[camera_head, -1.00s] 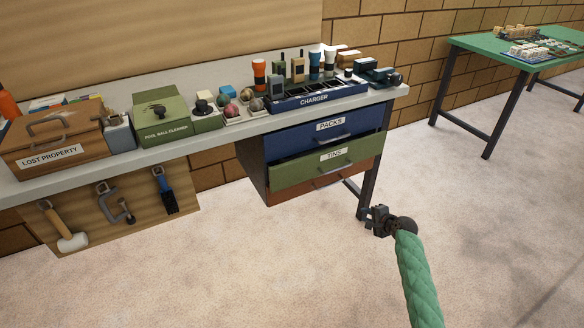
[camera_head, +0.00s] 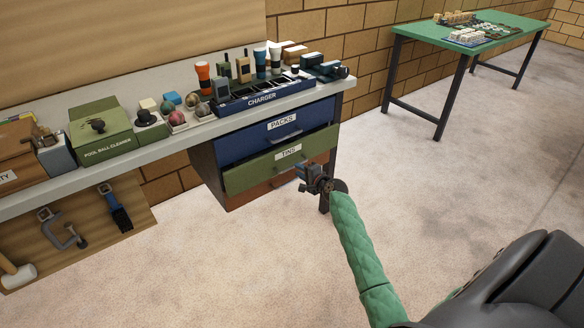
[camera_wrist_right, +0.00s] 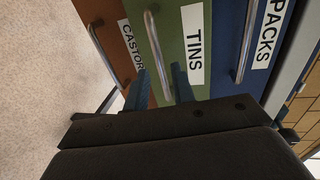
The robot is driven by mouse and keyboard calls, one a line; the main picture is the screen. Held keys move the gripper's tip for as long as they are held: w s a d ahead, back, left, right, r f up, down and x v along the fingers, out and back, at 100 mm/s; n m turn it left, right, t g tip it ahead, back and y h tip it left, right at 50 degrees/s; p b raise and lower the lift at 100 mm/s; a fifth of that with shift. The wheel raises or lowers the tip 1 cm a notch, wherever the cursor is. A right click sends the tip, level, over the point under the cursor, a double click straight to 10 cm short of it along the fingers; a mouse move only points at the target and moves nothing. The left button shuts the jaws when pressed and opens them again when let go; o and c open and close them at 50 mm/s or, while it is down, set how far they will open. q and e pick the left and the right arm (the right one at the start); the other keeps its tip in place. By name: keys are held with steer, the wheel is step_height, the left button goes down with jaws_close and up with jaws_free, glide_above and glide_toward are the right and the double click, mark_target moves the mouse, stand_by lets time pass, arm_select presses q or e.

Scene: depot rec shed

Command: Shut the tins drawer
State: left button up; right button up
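The tins drawer (camera_head: 250,175) has a green front with a white TINS label and a metal bar handle. It stands out a little past the blue packs drawer (camera_head: 240,147) above it. My right gripper (camera_head: 309,177) is in front of the right part of the green front. In the right wrist view the gripper (camera_wrist_right: 161,84) is open, its two blue fingers apart and pointing at the tins drawer (camera_wrist_right: 178,25). The tins handle (camera_wrist_right: 158,50) lies ahead, between the fingers' lines; I cannot tell whether they touch it. My left gripper is out of view.
The castor drawer (camera_wrist_right: 105,45) is below, with its own handle. The bench top (camera_head: 170,138) carries a charger (camera_head: 265,97), a pool ball cleaner box (camera_head: 100,138) and other items. A dark bench leg stands beside the drawers. A green table (camera_head: 465,50) is at the back right. The floor in front is clear.

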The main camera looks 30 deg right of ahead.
mark_target(293, 167)
steer(key=shift+x, duration=2.5)
jaws_close()
